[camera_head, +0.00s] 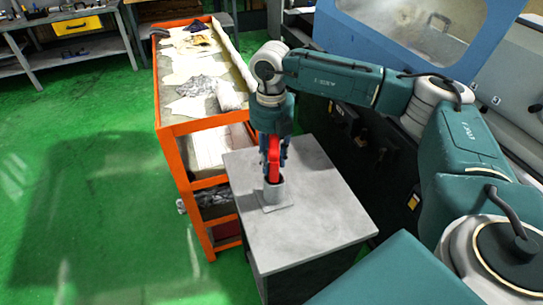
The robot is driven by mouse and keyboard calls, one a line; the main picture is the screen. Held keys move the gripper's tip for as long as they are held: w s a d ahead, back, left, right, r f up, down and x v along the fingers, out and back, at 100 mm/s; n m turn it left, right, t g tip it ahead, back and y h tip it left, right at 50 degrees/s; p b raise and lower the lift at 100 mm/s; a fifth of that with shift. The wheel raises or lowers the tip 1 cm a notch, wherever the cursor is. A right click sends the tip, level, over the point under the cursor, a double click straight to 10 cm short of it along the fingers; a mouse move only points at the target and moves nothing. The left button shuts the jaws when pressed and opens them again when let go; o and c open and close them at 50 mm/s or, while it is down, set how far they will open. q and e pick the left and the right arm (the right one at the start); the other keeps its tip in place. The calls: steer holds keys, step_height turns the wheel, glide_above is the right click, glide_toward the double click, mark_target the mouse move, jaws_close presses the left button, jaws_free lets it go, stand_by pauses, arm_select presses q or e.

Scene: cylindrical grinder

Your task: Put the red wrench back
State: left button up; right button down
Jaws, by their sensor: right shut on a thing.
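The red wrench (273,160) is upright between the fingers of my right gripper (274,165), which points straight down and is shut on it. The wrench's lower end is at a grey cylindrical holder (273,192) with a flat square base. I cannot tell how far the wrench reaches into the holder. The holder stands on a grey-topped cabinet (325,215). The gripper partly hides the upper part of the wrench. My left gripper is not in view.
An orange cart (166,110) with papers, cloths and a plastic bag stands just left of the cabinet. The blue and grey grinder (350,35) is behind my right arm. A workbench (60,18) with a yellow drawer is at the back left. Green floor at left is clear.

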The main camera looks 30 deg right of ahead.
steer(key=shift+f, duration=0.1)
steer(key=c, duration=1.3)
jaws_free()
steer(key=shift+o, duration=0.2)
steer(key=shift+r, duration=0.3)
step_height(320, 180, up, 10)
steer(key=b, duration=0.3)
steer(key=shift+a+r+b, duration=0.1)
steer(key=shift+r+b, duration=0.1)
steer(key=shift+b, duration=0.2)
steer(key=shift+r, duration=0.7)
steer(key=shift+f, duration=0.1)
